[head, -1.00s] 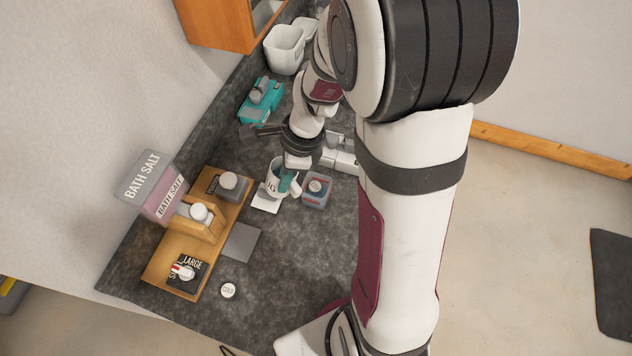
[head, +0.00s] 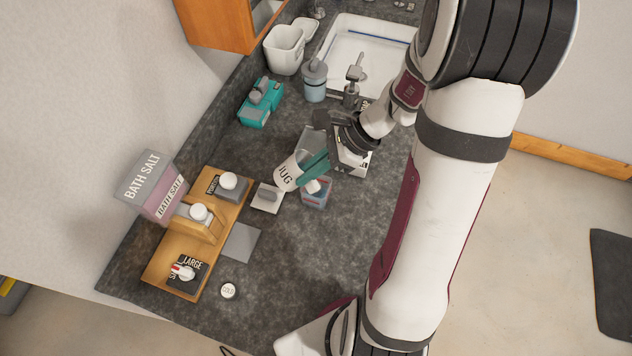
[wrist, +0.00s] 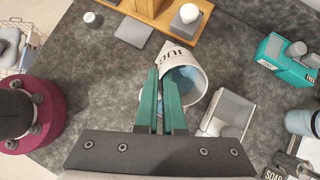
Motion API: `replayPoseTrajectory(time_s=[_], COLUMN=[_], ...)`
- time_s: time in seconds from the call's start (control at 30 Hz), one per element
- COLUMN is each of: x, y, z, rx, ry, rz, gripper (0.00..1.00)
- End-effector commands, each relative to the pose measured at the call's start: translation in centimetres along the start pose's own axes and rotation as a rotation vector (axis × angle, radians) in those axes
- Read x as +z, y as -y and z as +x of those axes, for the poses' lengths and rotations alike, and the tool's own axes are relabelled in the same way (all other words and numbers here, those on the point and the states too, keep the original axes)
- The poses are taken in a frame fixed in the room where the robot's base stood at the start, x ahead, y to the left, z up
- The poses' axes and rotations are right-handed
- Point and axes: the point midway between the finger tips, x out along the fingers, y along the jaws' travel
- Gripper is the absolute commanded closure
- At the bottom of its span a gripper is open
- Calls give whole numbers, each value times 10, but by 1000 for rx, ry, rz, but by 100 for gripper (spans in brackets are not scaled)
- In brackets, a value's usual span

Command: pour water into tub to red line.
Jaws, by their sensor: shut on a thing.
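My gripper (head: 312,168), with teal fingers, is shut on the white jug (head: 285,177), lettered JUG. The jug is raised and tilted; its open mouth faces the wrist camera, where the jug (wrist: 188,82) sits at the fingertips (wrist: 160,85). A small clear tub (head: 318,199) with bluish content and reddish marking stands just right of and below the jug in the head view. A white round thing (head: 313,187) shows at its top. The fingers and jug mostly hide this tub in the wrist view. Its water level against the line, and any stream, cannot be made out.
A pale pad (head: 262,205) lies left of the tub. A clear box (wrist: 222,130) stands beside the jug. A wooden tray (head: 160,270) and bath salt box (head: 150,190) are at left, a teal dispenser (head: 258,108) and sink (head: 385,50) at the back.

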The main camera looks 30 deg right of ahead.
Motion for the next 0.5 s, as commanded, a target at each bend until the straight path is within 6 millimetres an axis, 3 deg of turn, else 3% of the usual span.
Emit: replayPoseTrajectory(time_s=[0.5], x=[-3], y=[0], z=[1], rx=[-1], ry=[31], rz=[4], gripper=[100])
